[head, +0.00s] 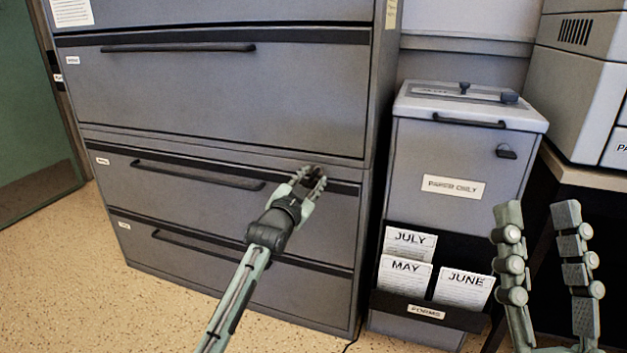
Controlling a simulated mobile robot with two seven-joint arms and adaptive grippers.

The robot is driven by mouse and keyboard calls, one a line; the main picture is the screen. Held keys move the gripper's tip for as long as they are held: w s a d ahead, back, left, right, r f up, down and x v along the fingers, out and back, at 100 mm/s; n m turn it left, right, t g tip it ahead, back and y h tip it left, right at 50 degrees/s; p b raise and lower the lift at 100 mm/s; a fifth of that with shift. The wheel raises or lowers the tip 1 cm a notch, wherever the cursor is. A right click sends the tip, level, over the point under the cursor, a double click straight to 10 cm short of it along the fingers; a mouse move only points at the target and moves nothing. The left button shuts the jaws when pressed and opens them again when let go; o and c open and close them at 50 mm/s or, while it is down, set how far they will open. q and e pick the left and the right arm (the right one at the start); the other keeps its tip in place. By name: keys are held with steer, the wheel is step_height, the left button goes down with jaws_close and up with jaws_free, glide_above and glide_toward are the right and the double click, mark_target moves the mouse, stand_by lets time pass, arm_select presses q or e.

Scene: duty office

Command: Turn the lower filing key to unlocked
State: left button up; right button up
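The grey filing cabinet (225,95) stands at the left and middle, with an upper section above a lower section. My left gripper (312,180) is at the upper right of the lower section's front, by the dark strip above its top drawer. Its two fingers reach towards that spot, with something small and dark at their tips. The lower filing key is not clearly visible; the fingers cover that place, and I cannot tell whether they grip it or how it is turned. My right gripper (537,212) is at the lower right, its fingers wide apart and empty.
A grey paper bin (455,155) marked "PAPER ONLY" stands right of the cabinet. A black forms rack (385,303) holding JULY, MAY and JUNE sheets is on its front. A printer-like machine (570,100) sits on a table at the right. Open floor (60,290) lies at the lower left.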

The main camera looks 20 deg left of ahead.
arm_select(q)
steer(key=shift+w, duration=0.9)
arm_select(e)
steer(key=shift+s+d+r+t, duration=0.15)
steer(key=shift+s+r+t, duration=0.1)
steer(key=shift+s+t, duration=0.05)
arm_select(q)
jaws_close()
arm_select(e)
steer(key=shift+w, duration=0.1)
arm_select(q)
steer(key=n+p, duration=0.3)
steer(key=p, duration=0.1)
steer(key=shift+r+n, duration=0.15)
steer(key=shift+n, duration=0.25)
steer(key=shift+d+n+p, duration=0.1)
steer(key=shift+n+p, duration=0.6)
steer(key=shift+n, duration=0.3)
arm_select(e)
steer(key=w+f+g+h, duration=0.2)
steer(key=f+g, duration=0.3)
steer(key=f, duration=0.3)
steer(key=w+f+g+h, duration=0.1)
steer(key=w+f+g, duration=0.2)
steer(key=f+g, duration=0.2)
steer(key=shift+w+d+f+g+h, duration=0.3)
steer(key=shift+d+f+g+h, duration=0.15)
steer(key=shift+f, duration=1.1)
